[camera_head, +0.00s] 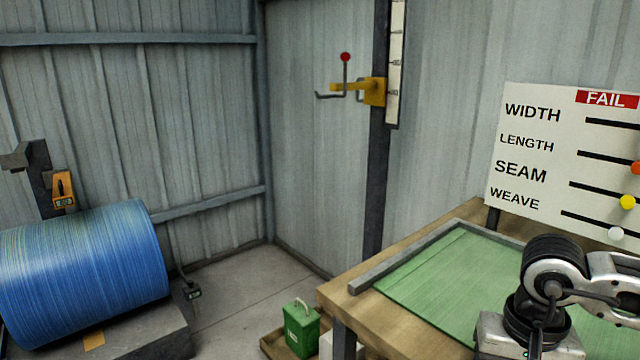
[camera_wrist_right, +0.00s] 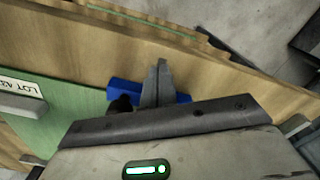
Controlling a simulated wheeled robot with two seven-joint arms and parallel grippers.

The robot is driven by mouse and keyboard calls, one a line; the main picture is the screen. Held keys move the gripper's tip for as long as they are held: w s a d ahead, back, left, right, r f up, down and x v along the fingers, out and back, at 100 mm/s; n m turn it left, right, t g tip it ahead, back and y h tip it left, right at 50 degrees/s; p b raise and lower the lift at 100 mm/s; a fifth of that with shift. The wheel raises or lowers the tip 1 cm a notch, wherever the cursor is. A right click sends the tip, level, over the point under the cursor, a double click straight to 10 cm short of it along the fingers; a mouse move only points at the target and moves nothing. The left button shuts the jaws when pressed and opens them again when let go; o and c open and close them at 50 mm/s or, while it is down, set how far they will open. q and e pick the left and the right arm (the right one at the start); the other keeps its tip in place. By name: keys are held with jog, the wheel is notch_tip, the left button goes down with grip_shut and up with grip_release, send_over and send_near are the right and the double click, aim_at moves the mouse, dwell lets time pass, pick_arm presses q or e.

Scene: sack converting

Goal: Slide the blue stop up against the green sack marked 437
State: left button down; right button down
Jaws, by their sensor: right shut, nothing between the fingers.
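The green sack (camera_head: 455,275) lies flat on the wooden table in the head view. In the wrist view the sack (camera_wrist_right: 60,115) is at left, with a white label reading "LOT 43", its end cut off. The blue stop (camera_wrist_right: 178,97) lies on the wood near the sack's edge, partly hidden by my fingers; I cannot tell whether it touches the sack. I do not make out the stop in the head view. My right gripper (camera_wrist_right: 160,72) is shut and empty, its fingers overlapping the stop in the picture; contact is unclear. My left gripper is out of view.
A grey rail (camera_head: 400,258) edges the table (camera_head: 345,297). A board (camera_head: 540,150) with sliding coloured knobs stands behind at right. A large blue roll (camera_head: 85,270) is at left, and a green box (camera_head: 301,328) stands low beside the table. Floor between them is free.

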notch_tip(320, 180, up, 8)
jog(key=p, duration=0.4)
dwell(0.4)
